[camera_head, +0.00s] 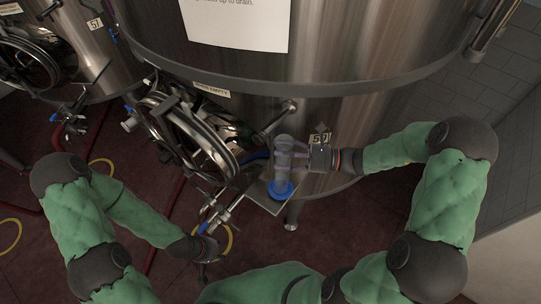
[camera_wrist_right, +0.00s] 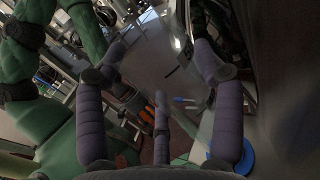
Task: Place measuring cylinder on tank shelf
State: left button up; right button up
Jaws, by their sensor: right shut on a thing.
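The clear measuring cylinder (camera_head: 283,158) stands upright in the head view, with a round blue base (camera_head: 281,190). My right gripper (camera_head: 296,156) is shut on its clear body from the right. The blue base shows over the small metal tank shelf (camera_head: 262,201); I cannot tell whether it touches the shelf. In the right wrist view the blue base (camera_wrist_right: 243,157) is at the lower right, partly behind a finger, and the clear body is hard to make out. My left gripper (camera_head: 205,249) is low at the left, apart from the cylinder; its finger state is unclear.
The large steel tank (camera_head: 350,120) rises behind the shelf. Its round hatch (camera_head: 190,135) and a valve with a blue handle (camera_head: 213,210) are just left of the shelf. Red hoses and a yellow loop (camera_head: 225,240) lie nearby. Dark red floor is below.

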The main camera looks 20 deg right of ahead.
aim_at(276, 158)
jog(key=a, duration=0.1)
jog(key=w+a+f, duration=0.1)
jog(key=a, duration=0.1)
jog(key=shift+w+a+f+b, duration=0.15)
jog(key=shift+w+a+b, duration=0.05)
jog(key=shift+a+b, duration=0.1)
jog(key=shift+d+f, duration=0.1)
jog(key=shift+f, duration=0.05)
jog(key=shift+d, duration=0.1)
jog(key=shift+f, duration=0.1)
jog(key=o, duration=1.6)
jog(key=shift+o, duration=0.2)
